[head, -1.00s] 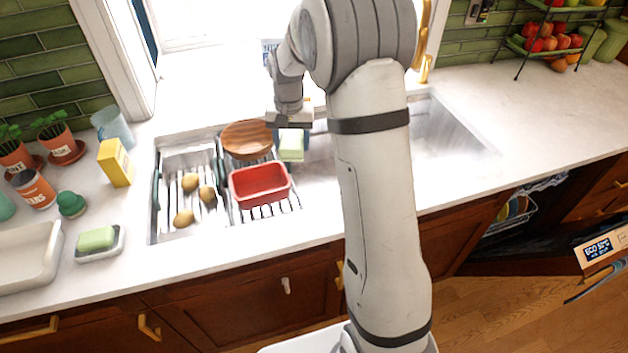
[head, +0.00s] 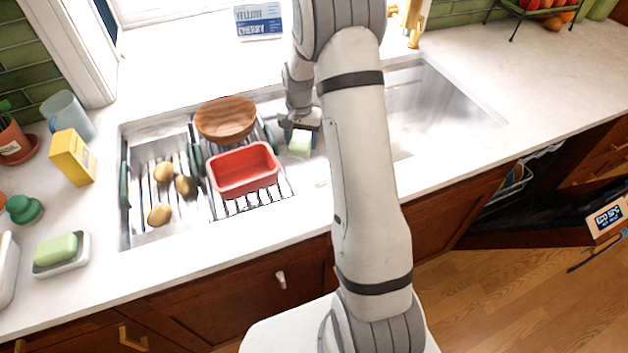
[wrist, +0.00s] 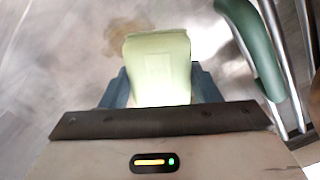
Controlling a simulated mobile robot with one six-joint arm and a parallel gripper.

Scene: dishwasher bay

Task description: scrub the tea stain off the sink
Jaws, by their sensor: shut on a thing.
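My gripper (head: 303,127) is shut on a pale green sponge (head: 299,144), just right of the drying rack in the sink (head: 460,100). In the wrist view the sponge (wrist: 160,55) sticks out between the blue-grey fingers of my gripper (wrist: 160,90). The tea stain (wrist: 125,33), a brownish blotch on the grey sink metal, lies just beyond the sponge's far left corner. I cannot tell whether the sponge touches the metal. I do not make out the stain in the head view, where my arm covers part of the sink.
A rack with a red tub (head: 243,170), brown bowl (head: 226,119) and several potatoes (head: 184,185) fills the sink's left side. Its green-capped edge (wrist: 250,45) is close right in the wrist view. A gold faucet (head: 412,22) stands behind. The sink's right part looks clear.

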